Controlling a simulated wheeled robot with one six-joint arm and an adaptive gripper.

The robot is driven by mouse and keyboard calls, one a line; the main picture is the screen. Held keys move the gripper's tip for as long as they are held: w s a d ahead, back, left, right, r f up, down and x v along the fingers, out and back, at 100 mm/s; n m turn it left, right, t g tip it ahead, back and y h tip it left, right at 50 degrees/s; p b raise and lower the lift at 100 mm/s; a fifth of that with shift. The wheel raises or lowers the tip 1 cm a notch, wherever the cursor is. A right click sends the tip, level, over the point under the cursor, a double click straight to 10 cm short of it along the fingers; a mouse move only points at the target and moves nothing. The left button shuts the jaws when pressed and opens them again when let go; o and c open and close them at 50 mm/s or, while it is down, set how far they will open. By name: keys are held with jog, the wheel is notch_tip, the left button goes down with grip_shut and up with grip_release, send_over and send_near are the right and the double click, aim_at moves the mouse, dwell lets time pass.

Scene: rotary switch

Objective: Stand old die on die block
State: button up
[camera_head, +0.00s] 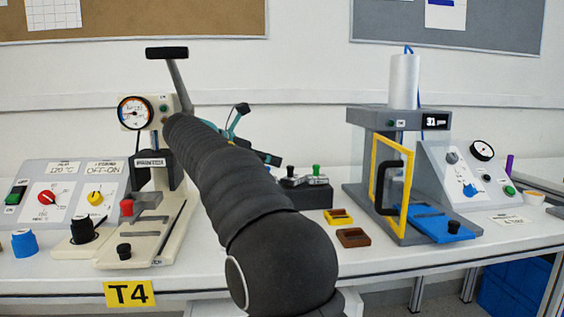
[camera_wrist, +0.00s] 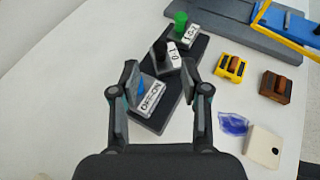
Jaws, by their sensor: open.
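The dark die block (camera_wrist: 173,92) runs diagonally through the wrist view; it also shows in the head view (camera_head: 312,198), partly behind my arm. A green-topped die (camera_wrist: 181,22) and a black-topped die (camera_wrist: 160,50), each by a white number label, stand on it. They show in the head view too. At the block's near end, a blue piece (camera_wrist: 140,85) is beside a white label, partly hidden by my left finger; I cannot tell whether it is a standing die. My gripper (camera_wrist: 161,71) is open above this end, one finger on each side.
A yellow holder (camera_wrist: 231,67), a brown block (camera_wrist: 275,88), a blue crumpled item (camera_wrist: 233,123) and a white box (camera_wrist: 262,146) lie to the right. The lever press (camera_head: 150,215) stands left; the press with the yellow guard frame (camera_head: 385,217) stands right. White table is clear at left in the wrist view.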

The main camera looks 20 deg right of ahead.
jog(key=v, duration=0.4)
